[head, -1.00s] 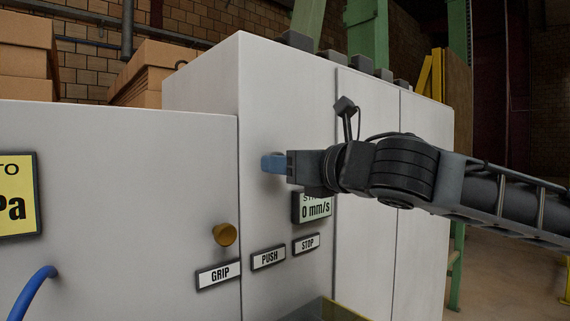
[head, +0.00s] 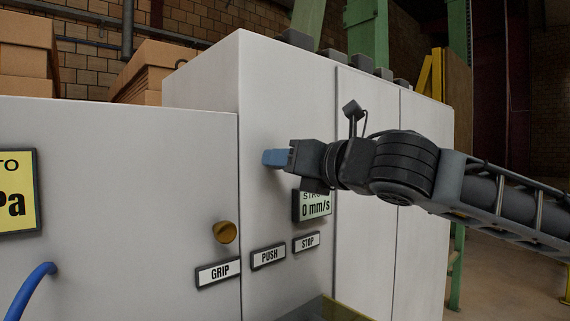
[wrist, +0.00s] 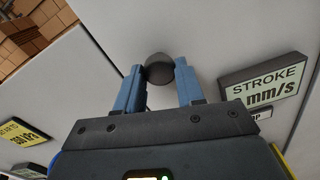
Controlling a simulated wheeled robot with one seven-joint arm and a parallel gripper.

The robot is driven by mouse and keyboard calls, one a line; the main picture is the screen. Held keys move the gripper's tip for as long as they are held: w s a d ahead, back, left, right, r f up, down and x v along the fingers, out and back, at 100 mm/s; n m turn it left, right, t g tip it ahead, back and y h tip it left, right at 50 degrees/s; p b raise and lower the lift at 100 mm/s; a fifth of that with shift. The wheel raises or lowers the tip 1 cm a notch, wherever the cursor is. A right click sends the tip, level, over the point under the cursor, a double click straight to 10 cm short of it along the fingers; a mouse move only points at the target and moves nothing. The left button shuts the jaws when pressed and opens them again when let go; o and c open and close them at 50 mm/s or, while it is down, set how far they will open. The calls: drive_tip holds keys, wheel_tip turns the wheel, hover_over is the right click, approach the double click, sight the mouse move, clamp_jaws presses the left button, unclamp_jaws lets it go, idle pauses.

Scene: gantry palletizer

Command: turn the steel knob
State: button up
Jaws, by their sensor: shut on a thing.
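The steel knob (wrist: 159,68) shows in the wrist view as a dark grey, rounded knob on the pale cabinet front. My gripper (wrist: 158,74) has a blue finger on either side of it and is shut on it. In the head view my gripper (head: 273,157) reaches in from the right, with its blue fingertips at the cabinet face above the PUSH label. The knob is hidden behind the fingers there. My gripper looks slightly rolled against the cabinet's upright edges.
A brass knob (head: 225,231) sits lower left, above the GRIP label (head: 218,272). PUSH (head: 268,256) and STOP (head: 306,242) labels lie below my gripper. A stroke display (head: 314,206) reading 0 mm/s is just under my wrist. A blue hose (head: 36,286) curves at lower left.

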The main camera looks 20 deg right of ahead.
drive_tip(key=shift+r+m+b, duration=0.1)
drive_tip(key=shift+m+b, duration=0.4)
drive_tip(key=shift+m, duration=9.1)
drive_tip(key=o, duration=1)
drive_tip(key=shift+o, duration=0.2)
